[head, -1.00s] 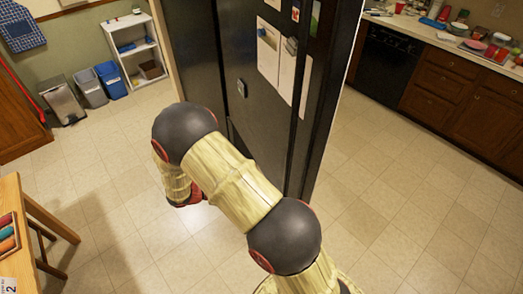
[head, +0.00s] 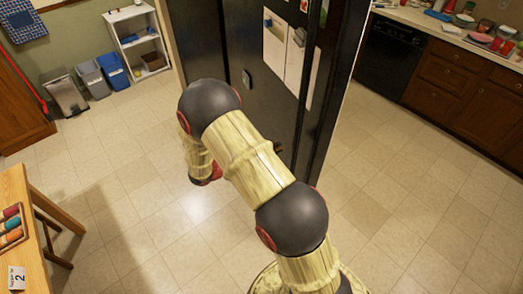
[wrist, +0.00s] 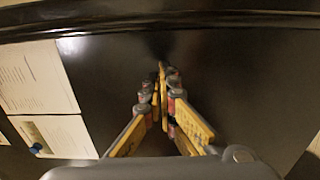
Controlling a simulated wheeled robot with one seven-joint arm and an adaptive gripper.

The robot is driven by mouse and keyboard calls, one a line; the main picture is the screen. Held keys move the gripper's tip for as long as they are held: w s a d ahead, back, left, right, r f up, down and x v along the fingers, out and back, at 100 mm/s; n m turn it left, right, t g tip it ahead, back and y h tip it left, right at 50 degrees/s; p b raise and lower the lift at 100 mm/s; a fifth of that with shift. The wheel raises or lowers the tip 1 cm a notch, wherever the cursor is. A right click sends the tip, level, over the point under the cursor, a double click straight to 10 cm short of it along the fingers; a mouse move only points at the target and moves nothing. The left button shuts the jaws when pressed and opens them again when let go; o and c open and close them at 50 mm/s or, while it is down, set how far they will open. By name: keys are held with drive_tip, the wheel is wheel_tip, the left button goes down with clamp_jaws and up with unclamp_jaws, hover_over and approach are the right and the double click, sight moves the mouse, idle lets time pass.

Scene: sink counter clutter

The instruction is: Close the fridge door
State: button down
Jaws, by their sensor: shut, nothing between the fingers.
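The black fridge (head: 325,90) stands upright at the top middle of the head view, behind my arm. Part of the panel is hidden by my arm, and how far the door stands open is hard to tell. In the wrist view the glossy dark panel (wrist: 235,75) fills most of the picture, with papers at the left. My gripper (wrist: 163,72) is shut and empty, pointing at the panel; whether its tips touch it is unclear. In the head view the gripper is mostly hidden by the arm.
A wooden table (head: 38,230) with colored items is at lower left. Bins (head: 92,80) and a white shelf (head: 139,45) stand at upper left. Wooden cabinets (head: 455,85) and a cluttered counter are at upper right. The tiled floor (head: 400,200) is clear.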

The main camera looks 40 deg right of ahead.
drive_tip(key=shift+s+d, duration=0.25)
drive_tip(key=shift+d, duration=1.05)
drive_tip(key=shift+s+d, duration=0.25)
drive_tip(key=shift+d, duration=1.05)
drive_tip(key=shift+d, duration=0.1)
